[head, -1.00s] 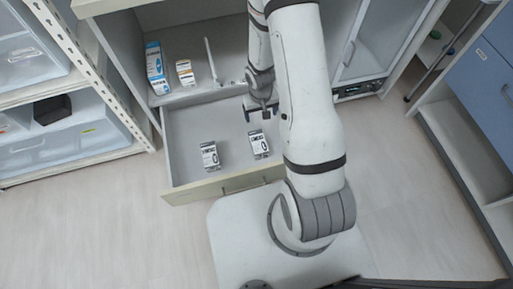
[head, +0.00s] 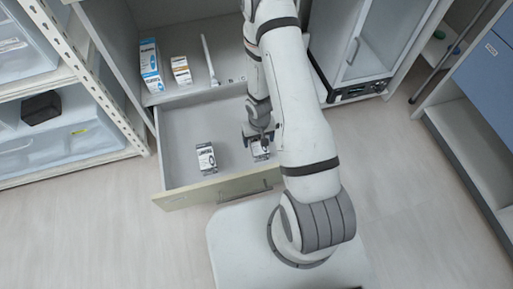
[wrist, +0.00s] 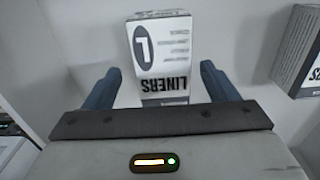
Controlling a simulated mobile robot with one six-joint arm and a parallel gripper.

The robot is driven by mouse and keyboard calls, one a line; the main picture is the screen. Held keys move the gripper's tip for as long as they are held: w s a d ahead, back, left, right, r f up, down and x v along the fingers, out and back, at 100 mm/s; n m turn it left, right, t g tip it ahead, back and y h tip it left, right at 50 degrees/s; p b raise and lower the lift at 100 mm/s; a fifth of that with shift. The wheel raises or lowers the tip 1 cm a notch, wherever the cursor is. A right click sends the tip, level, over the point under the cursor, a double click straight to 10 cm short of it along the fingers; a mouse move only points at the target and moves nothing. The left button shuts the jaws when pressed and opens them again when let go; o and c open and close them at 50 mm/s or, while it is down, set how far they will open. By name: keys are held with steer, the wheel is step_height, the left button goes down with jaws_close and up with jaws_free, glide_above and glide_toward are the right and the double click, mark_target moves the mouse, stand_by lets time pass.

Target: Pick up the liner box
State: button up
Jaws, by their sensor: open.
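The liner box (wrist: 162,50) is white with black print reading "LINERS" and a dark oval letter mark. It stands in the open drawer, and in the head view the liner box (head: 259,151) is partly hidden under my gripper. My gripper (head: 258,137) is above it, inside the drawer. In the wrist view my gripper (wrist: 160,82) is open, with one finger on each side of the box's near end and gaps on both sides. I cannot tell how far down the fingers reach.
A second, similar box (head: 206,158) stands to the left in the drawer (head: 178,140); it also shows at the right of the wrist view (wrist: 298,55). A blue-white box (head: 151,66) and a small orange-white box (head: 181,71) stand on the shelf behind.

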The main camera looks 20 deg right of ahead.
mark_target(258, 142)
steer(key=f+b, duration=0.3)
steer(key=f, duration=0.1)
steer(key=shift+a, duration=0.2)
steer(key=shift+r, duration=0.1)
steer(key=shift+c, duration=0.2)
steer(key=c, duration=1.1)
steer(key=shift+c, duration=0.2)
